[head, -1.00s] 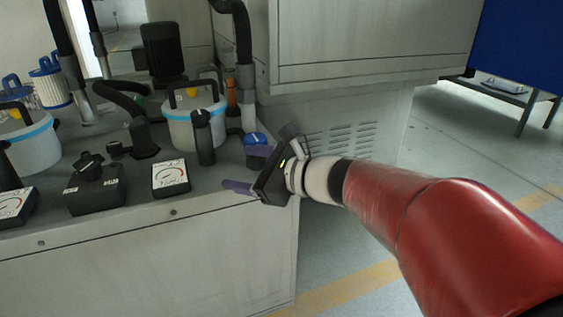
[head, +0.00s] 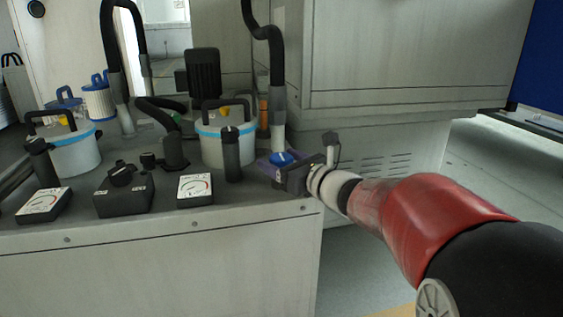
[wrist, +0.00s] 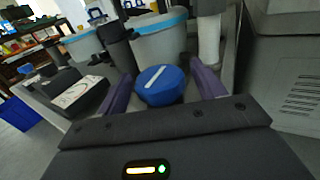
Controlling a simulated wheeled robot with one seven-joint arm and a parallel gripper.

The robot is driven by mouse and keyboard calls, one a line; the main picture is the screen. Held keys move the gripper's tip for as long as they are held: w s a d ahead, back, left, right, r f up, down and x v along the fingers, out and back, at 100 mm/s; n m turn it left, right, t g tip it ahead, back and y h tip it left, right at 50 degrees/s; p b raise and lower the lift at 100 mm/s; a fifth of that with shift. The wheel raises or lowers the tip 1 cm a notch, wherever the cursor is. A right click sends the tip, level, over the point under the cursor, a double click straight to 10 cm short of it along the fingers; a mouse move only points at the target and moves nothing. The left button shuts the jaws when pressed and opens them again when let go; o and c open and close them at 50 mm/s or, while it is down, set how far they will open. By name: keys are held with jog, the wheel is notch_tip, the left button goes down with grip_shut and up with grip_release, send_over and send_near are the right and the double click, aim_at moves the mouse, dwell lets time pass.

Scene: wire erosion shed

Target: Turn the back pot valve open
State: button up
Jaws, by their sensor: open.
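A round blue valve knob (head: 282,158) with a white line on top sits at the right end of the bench, beside the right-hand pot (head: 222,146). In the wrist view the knob (wrist: 161,88) lies between the two purple fingers, its white line slanting up to the right. My gripper (head: 273,167) is open, with one finger on each side of the knob. The left finger looks very close to it; I cannot tell whether it touches. The knob's underside is hidden. The left-hand pot (head: 72,152) stands farther left.
A black upright handle (head: 231,155) stands just left of the knob. A grey pipe (head: 278,125) rises close behind it. Dial gauges (head: 195,189) and a black switch box (head: 123,198) line the bench front. A large cabinet (head: 400,60) stands behind right.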

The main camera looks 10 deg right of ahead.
jog(key=c, duration=1)
